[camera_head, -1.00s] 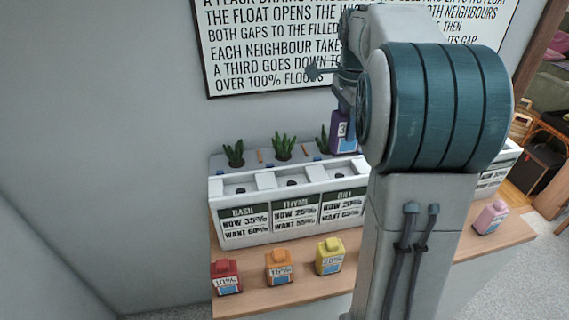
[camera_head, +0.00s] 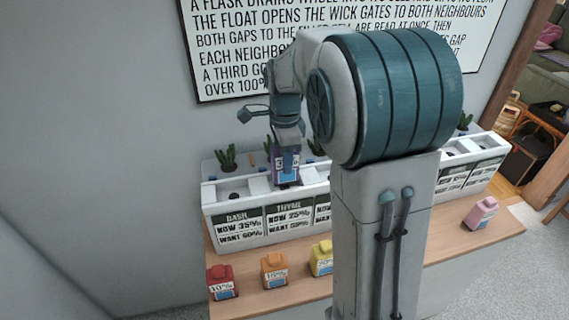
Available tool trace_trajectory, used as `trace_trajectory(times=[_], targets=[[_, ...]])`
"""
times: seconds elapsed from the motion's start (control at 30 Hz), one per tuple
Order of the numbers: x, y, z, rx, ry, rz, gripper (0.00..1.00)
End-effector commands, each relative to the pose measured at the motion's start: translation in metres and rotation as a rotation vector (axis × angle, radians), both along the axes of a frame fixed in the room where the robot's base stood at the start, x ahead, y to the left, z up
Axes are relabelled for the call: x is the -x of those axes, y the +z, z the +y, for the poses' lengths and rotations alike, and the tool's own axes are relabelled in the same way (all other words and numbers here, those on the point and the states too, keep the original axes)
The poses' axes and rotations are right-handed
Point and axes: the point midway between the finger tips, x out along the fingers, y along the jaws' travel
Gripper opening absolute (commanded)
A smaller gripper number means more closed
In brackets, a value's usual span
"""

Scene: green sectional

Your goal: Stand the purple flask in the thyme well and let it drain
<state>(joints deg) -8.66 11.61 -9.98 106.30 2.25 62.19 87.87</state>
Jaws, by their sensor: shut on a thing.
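The purple flask (camera_head: 279,175) is upright at the thyme well, the section above the THYME label (camera_head: 289,206) of the white planter (camera_head: 216,210). My gripper (camera_head: 287,157) is shut on the flask from above. The flask's lower end is at the level of the planter's top. I cannot tell whether it rests in the well or hangs just over it. The thyme label reads NOW 25%, and its WANT line is hard to read.
Red (camera_head: 222,281), orange (camera_head: 275,270) and yellow (camera_head: 321,258) flasks stand on the wooden counter (camera_head: 290,293) before the planter. A pink flask (camera_head: 481,213) stands at the right. My arm hides the planter's middle. A rules sign (camera_head: 330,40) hangs behind.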

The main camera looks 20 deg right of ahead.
Motion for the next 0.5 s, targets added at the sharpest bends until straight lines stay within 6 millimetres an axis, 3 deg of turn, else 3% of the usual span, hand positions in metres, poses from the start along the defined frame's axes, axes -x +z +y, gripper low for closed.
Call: trace_trajectory(times=[0.2, 0.5], targets=[[0.001, -0.028, 0.000, 0.000, 0.000, 0.003, 0.13], [0.000, -0.031, -0.001, 0.000, 0.000, 0.001, 0.13]])
